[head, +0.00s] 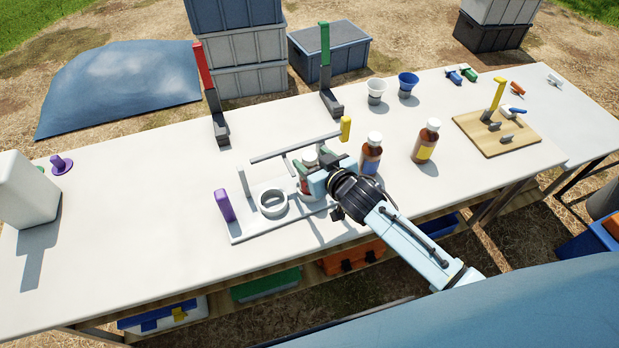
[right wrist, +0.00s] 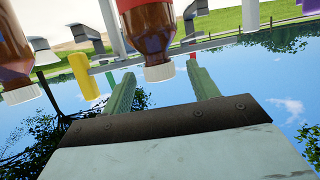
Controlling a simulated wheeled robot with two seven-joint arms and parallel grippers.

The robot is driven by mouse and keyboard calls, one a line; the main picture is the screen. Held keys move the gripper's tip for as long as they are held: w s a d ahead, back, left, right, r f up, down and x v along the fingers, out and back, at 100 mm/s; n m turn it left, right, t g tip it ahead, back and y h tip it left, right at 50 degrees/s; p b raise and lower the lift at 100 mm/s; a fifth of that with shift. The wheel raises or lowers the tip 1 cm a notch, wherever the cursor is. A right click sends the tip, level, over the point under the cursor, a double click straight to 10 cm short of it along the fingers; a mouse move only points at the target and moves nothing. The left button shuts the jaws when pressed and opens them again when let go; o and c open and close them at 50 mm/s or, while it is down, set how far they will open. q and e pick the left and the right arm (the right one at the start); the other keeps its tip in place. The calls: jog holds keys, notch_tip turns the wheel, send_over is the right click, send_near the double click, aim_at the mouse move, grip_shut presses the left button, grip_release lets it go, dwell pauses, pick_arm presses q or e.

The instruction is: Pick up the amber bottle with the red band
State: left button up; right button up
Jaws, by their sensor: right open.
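The amber bottle with the red band (right wrist: 146,28) appears upside down in the right wrist view, with its white cap (right wrist: 159,72) toward me. In the head view it is mostly hidden behind my right gripper (head: 312,168), inside the grey rack. My right gripper is open, and its two green fingers (right wrist: 163,89) show on either side of the cap in the wrist view. I cannot tell whether they touch the bottle. My left gripper is not in view.
An amber bottle with a blue band (head: 370,157) stands just right of my right gripper. One with a yellow band (head: 425,145) stands farther right. The table's left part is mostly clear.

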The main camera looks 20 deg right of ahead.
jog(key=shift+x, duration=1.15)
grip_shut()
